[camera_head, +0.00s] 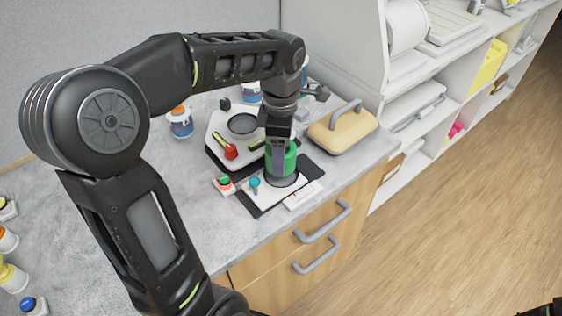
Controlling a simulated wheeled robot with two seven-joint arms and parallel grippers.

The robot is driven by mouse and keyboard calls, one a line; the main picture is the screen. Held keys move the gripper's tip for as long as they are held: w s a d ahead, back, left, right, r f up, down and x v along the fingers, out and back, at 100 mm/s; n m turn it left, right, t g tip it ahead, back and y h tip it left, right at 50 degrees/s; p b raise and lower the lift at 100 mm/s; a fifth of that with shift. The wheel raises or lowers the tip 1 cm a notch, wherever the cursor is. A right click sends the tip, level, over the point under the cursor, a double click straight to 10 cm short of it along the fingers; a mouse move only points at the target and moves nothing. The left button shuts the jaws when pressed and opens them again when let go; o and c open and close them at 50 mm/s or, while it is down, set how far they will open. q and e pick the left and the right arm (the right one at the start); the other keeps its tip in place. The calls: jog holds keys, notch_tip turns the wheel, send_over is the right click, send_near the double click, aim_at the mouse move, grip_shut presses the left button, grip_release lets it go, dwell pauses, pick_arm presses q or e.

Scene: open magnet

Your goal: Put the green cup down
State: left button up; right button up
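The green cup (290,160) is upright over a small black-edged board with a white middle (262,201) on the grey counter. A dark round shape shows right under the cup; I cannot tell whether the cup's base touches it. My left gripper (279,165) points down at the cup, with one finger against its near side. It looks shut on the cup; the far finger is hidden. My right gripper is not in view; only a dark bit of my own body shows at the bottom right corner.
A white device with a red knob (230,151) stands behind the board, left of the cup. A red and green button box (224,184) and a teal knob (254,182) are close by. A tan-topped block with a grey handle (343,128) stands to the right. The counter's front edge is near.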

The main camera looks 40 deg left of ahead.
pick_arm(q)
jog(key=shift+f, duration=1.85)
